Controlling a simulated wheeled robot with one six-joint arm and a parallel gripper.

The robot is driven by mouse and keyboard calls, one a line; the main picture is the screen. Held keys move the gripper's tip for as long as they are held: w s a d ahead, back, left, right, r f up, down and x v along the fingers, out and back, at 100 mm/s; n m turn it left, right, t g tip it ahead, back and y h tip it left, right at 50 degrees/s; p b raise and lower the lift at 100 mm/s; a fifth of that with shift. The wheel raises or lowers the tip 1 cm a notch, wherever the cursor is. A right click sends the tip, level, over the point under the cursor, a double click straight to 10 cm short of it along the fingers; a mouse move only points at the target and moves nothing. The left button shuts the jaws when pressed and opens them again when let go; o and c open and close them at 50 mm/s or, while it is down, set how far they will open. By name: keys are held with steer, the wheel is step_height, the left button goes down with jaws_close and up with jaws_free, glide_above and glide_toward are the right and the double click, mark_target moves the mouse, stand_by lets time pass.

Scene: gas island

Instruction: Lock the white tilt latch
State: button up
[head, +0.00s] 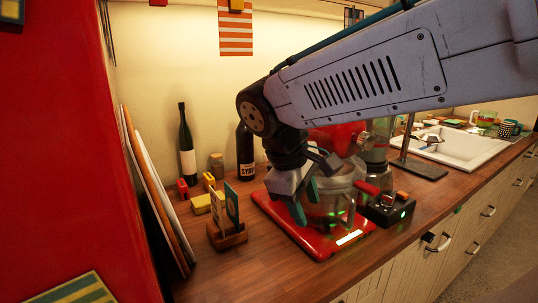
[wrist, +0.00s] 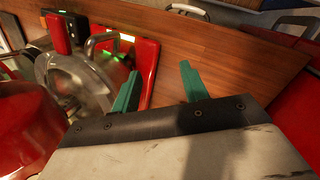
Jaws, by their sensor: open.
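A red stand mixer has its red head (head: 335,136) partly hidden behind my arm in the head view. Its red base (head: 290,228) lies on the counter with a clear bowl (head: 335,205) above it. The mixer also shows at the left of the wrist view, with the bowl (wrist: 85,85) and a red base edge (wrist: 148,68). I cannot make out a white tilt latch for certain. My gripper (head: 305,200) has green fingers, stands apart and empty, and hangs by the left side of the bowl. In the wrist view the gripper (wrist: 160,70) is over the base edge and wooden counter.
A black box with a green light (head: 390,208) stands right of the base. A card holder (head: 228,237) and yellow block (head: 201,204) are to the left. Two dark bottles (head: 187,150) stand behind. A white sink (head: 455,145) is at far right.

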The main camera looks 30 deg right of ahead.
steer(key=w+d+r+n+h, duration=0.2)
steer(key=w+n+h, duration=0.3)
steer(key=w, duration=0.8)
steer(key=n+t+h, duration=0.2)
steer(key=n+h, duration=0.2)
steer(key=n, duration=0.2)
glide_toward(265, 155)
steer(key=x, duration=0.9)
steer(key=shift+w+d+f, duration=0.15)
steer(key=shift+d+f, duration=0.05)
steer(key=shift+d, duration=0.15)
jaws_close()
